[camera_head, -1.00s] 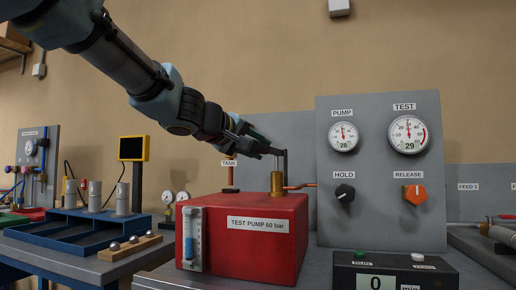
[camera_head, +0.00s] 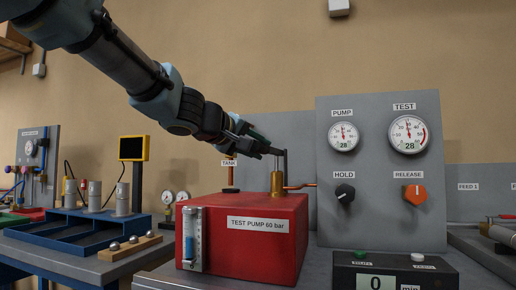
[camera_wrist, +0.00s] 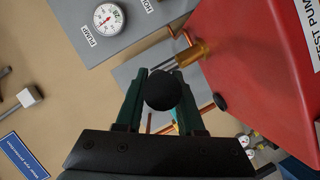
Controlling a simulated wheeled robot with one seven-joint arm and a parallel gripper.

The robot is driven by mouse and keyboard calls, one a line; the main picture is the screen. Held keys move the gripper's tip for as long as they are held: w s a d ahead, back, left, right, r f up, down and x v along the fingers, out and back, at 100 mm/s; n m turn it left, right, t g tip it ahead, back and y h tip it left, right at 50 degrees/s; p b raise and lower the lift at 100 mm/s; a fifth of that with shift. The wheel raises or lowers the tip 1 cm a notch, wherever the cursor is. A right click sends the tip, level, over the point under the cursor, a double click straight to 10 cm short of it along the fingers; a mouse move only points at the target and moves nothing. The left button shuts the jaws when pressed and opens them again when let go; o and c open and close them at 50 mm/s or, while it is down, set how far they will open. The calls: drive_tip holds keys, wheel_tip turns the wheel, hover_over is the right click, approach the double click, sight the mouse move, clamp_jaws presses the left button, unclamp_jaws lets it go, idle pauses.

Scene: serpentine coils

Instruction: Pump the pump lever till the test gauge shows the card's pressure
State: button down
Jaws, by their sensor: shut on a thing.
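My gripper (camera_head: 266,149) is shut on the pump lever, whose round black knob (camera_wrist: 162,91) sits between the green fingers in the wrist view. In the head view the fingers hide the knob, beside the brass pump cylinder (camera_head: 277,183) on the red test pump (camera_head: 262,262). The test gauge (camera_head: 408,134), on the grey panel, reads 28 in its green window. I see no pressure card.
A black box (camera_head: 398,270) with a display of 0 and two buttons stands in front of the panel. A blue rack (camera_head: 60,229) with metal cylinders and a wooden strip (camera_head: 130,248) with steel balls lie at left. A copper pipe links pump and panel.

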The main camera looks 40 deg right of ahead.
idle(0.4)
wheel_tip(320, 180, up, 2)
drive_tip(key=p, duration=0.3)
drive_tip(key=shift+y+p, duration=0.3)
wheel_tip(320, 180, up, 2)
drive_tip(key=y+p, duration=0.1)
drive_tip(key=p, duration=0.4)
drive_tip(key=shift+w+d+g, duration=0.1)
drive_tip(key=shift+g, duration=0.2)
drive_tip(key=c, duration=0.5)
unclamp_jaws()
drive_tip(key=b+v, duration=0.1)
drive_tip(key=v, duration=0.9)
drive_tip(key=shift+a+r, duration=0.1)
drive_tip(key=shift+a, duration=0.3)
